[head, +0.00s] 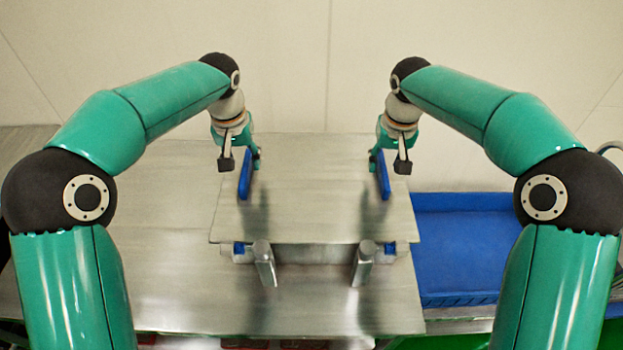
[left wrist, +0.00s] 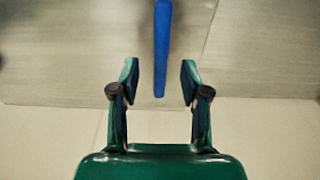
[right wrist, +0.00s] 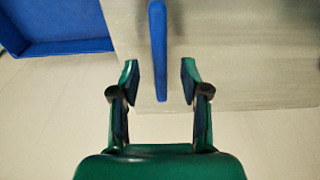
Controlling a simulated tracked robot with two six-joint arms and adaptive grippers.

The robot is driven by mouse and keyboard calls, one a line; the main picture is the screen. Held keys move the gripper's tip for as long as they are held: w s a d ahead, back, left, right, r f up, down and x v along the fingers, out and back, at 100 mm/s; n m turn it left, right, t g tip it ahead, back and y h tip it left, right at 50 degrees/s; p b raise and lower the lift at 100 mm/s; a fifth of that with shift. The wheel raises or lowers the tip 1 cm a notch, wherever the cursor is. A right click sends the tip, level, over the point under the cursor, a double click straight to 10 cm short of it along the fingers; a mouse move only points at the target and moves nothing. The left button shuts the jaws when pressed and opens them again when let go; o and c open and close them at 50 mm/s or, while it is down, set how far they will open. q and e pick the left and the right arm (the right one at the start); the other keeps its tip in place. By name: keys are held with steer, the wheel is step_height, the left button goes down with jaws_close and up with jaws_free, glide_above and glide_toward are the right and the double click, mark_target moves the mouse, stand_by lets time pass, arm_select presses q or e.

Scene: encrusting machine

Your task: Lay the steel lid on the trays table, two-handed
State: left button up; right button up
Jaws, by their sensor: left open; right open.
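The steel lid (head: 315,205) is a flat rectangular plate with a blue handle along each side. It sits level above the steel table, on supports mostly hidden beneath it. My left gripper (head: 241,162) is open at the far end of the left blue handle (head: 245,180). In the left wrist view that handle (left wrist: 161,50) reaches between the spread fingers, with gaps on both sides. My right gripper (head: 389,164) is open at the right blue handle (head: 384,182). In the right wrist view the handle (right wrist: 158,50) also lies between the fingers, apart from both.
A steel table (head: 170,250) extends left and in front of the lid, with bare room at the left. Two short steel posts (head: 264,262) (head: 363,262) stand at the lid's near edge. A blue tray (head: 460,240) lies to the right. A pale wall is behind.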

mark_target(245, 167)
arm_select(q)
steer(key=shift+w+f, duration=0.2)
steer(key=shift+f, duration=1.7)
arm_select(e)
steer(key=shift+w+f, duration=0.2)
steer(key=shift+f, duration=1.7)
arm_select(q)
jaws_close()
arm_select(e)
jaws_close()
arm_select(q)
steer(key=shift+r, duration=0.1)
arm_select(e)
steer(key=shift+r, duration=0.1)
